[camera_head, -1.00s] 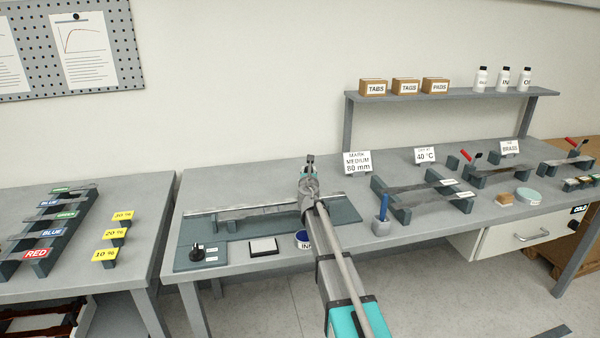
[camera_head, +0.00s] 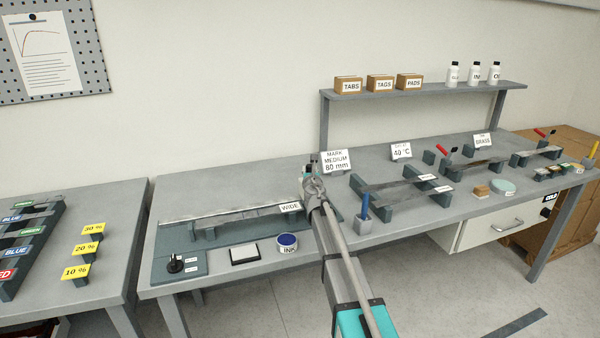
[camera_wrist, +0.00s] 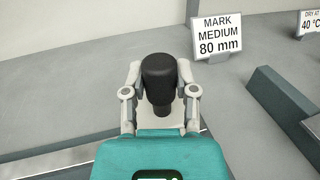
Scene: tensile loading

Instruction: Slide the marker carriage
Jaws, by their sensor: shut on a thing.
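My gripper (camera_head: 313,170) is above the right end of the long metal rail (camera_head: 200,217) of the marking station. In the wrist view my gripper (camera_wrist: 160,95) is shut on a black rounded knob (camera_wrist: 159,78) that stands upright between the fingers. I take this knob as the marker carriage's handle; the carriage body is mostly hidden by my gripper and arm. A pale surface shows below the knob. A WIDE label (camera_head: 290,207) sits just left of my gripper, beside the strip on the supports.
A sign (camera_head: 336,161) reading MARK MEDIUM 80 mm stands close behind and right of my gripper. In front of the rail are a black-knobbed piece (camera_head: 175,263), a white pad (camera_head: 245,254) and an INK pot (camera_head: 287,243).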

